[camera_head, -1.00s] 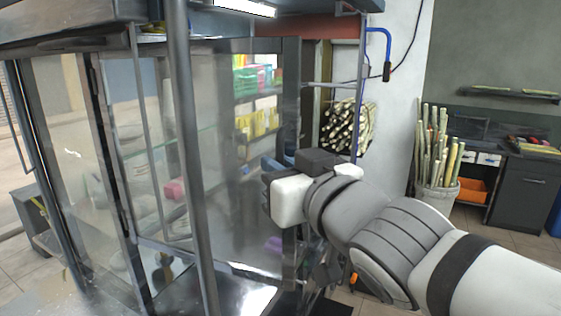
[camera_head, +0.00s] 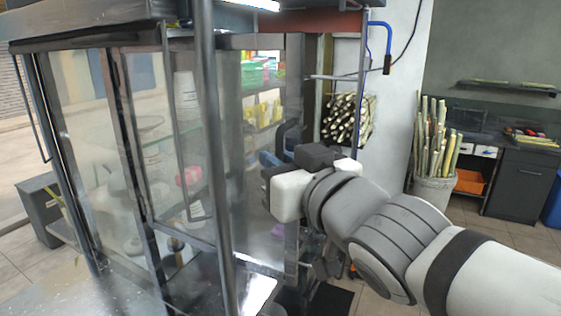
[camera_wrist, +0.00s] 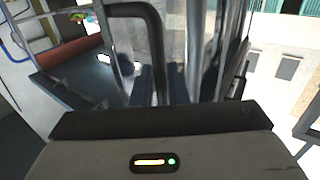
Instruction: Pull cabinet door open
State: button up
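The cabinet (camera_head: 140,130) is a metal-framed case with glass panes, filling the left half of the head view. A dark, bent bar handle (camera_head: 283,138) stands at the right edge of its front glass panel. In the wrist view the handle (camera_wrist: 155,45) curves over and runs down between two dark fingers. My gripper (camera_head: 268,162) is at this handle in the head view, its fingers partly hidden by the wrist. In the wrist view my gripper (camera_wrist: 161,88) has its fingers close against both sides of the bar. I cannot tell whether the door stands ajar.
A metal post (camera_head: 213,150) stands in front of the glass. A bucket of cane stalks (camera_head: 435,190) and a dark counter (camera_head: 522,185) stand at the right. More cane (camera_head: 347,120) is stacked behind my wrist. Floor shows to the right of the cabinet.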

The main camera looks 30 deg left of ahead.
jog(key=shift+o, duration=1)
jog(key=shift+f, duration=0.1)
jog(key=shift+d, duration=0.1)
jog(key=p+v, duration=0.2)
jog(key=v, duration=0.5)
jog(key=shift+s+d, duration=0.2)
jog(key=shift+d, duration=0.05)
